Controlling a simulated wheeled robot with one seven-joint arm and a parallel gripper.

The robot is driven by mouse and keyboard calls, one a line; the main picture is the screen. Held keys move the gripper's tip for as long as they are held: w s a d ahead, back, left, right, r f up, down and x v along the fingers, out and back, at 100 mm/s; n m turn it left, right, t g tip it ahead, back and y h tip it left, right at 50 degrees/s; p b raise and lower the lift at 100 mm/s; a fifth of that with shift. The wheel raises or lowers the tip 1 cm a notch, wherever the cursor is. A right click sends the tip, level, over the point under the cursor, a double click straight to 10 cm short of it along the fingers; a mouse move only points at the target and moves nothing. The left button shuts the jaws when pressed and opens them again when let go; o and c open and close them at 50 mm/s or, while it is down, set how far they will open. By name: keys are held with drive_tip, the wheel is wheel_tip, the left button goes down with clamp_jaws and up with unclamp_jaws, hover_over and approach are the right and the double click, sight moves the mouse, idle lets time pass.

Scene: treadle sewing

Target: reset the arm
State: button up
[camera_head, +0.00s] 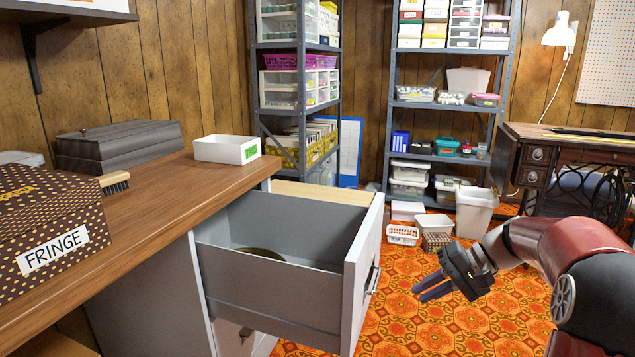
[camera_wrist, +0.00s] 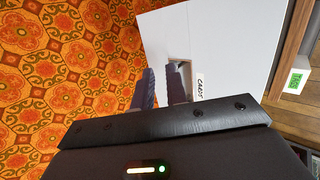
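My arm reaches in from the right of the head view, over the patterned floor. My gripper (camera_head: 418,291) points left, apart from the front of the open drawer (camera_head: 285,300). In the wrist view the two fingers of my gripper (camera_wrist: 163,80) stand apart with nothing seen between them. Beyond them is a white front (camera_wrist: 225,40) with a handle and a label reading "CARDS". The drawer is pulled out from the cabinet under the wooden counter (camera_head: 150,215). A round brownish thing (camera_head: 262,253) lies inside it, partly hidden.
On the counter are a dotted box labelled FRINGE (camera_head: 45,225), a brush (camera_head: 114,182), a grey case (camera_head: 120,145) and a white box with a green label (camera_head: 225,149). Bins (camera_head: 403,235) stand on the floor behind. A sewing table (camera_head: 560,150) is at right.

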drive_tip(key=s+a+r+n+t+h+p, duration=0.1)
drive_tip(key=s+a+r+h+p, duration=0.1)
drive_tip(key=s, duration=0.6)
drive_tip(key=s+a+r+n+t+h+p, duration=0.1)
drive_tip(key=s+h, duration=0.3)
drive_tip(key=s, duration=0.5)
drive_tip(key=s+a+r+n+t+h+p, duration=0.1)
drive_tip(key=s+a+r+h+p, duration=0.2)
drive_tip(key=s, duration=0.6)
drive_tip(key=shift+a+r+t+h, duration=0.3)
drive_tip(key=shift+a+t, duration=0.1)
drive_tip(key=shift+a, duration=0.2)
